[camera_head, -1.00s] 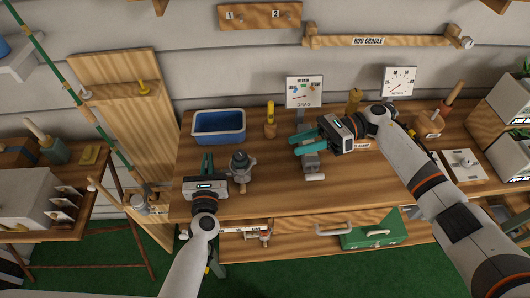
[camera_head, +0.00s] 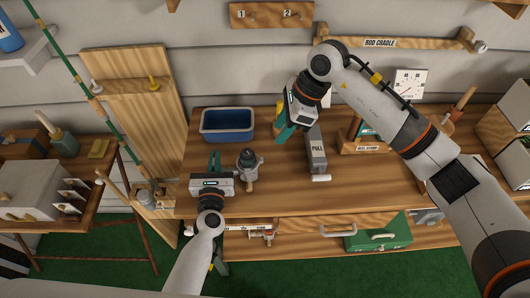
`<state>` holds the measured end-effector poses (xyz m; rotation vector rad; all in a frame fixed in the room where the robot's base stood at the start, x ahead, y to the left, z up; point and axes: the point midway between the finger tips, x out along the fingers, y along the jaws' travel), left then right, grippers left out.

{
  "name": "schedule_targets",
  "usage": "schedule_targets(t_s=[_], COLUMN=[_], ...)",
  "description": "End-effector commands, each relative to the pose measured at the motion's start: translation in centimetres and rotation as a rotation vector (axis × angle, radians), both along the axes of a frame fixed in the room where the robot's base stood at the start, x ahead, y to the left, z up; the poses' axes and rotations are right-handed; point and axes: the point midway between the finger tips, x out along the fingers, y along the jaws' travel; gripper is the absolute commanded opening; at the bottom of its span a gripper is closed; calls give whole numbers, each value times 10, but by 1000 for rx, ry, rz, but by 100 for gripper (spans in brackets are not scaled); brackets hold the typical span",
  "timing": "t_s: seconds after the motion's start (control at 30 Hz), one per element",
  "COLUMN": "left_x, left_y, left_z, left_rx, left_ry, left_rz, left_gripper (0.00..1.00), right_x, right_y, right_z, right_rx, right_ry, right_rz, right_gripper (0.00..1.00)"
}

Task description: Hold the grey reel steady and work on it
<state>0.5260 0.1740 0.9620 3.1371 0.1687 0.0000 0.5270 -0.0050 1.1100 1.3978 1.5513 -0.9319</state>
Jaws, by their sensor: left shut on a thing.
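The grey reel (camera_head: 247,160) stands on the wooden bench, left of the middle, with a pale knob on its near side. My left gripper (camera_head: 214,161) is just left of the reel, its teal fingers close together. It is shut on the reel, though the exact contact point is not clear. My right gripper (camera_head: 285,131) is above the bench, behind and to the right of the reel and apart from it. Its teal fingers overlap in view, so their gap cannot be told.
A blue tray (camera_head: 227,137) sits behind the reel. The grey PULL block (camera_head: 317,150) with a white handle stands to the right, near the wooden reel stamp (camera_head: 364,149). A green box (camera_head: 378,234) lies below. The front bench surface is clear.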

Motion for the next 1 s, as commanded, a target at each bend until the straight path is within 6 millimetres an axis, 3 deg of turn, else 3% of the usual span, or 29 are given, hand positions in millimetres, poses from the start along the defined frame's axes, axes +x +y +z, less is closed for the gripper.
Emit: schedule_targets(t_s=[0.3,0.5,0.7,1.0], left_x=[0,0,0,0], left_y=[0,0,0,0], left_z=[0,0,0,0], left_rx=[1,0,0,0], left_ry=[0,0,0,0], left_rz=[0,0,0,0], left_gripper=[0,0,0,0], right_x=[-4,-5,-5,-5], right_y=[24,36,41,41], right_z=[-59,-88,-100,-101], right_rx=[1,1,2,2], right_ry=[7,6,4,3], right_rz=[2,1,1,1], right_gripper=[36,36,36,33])
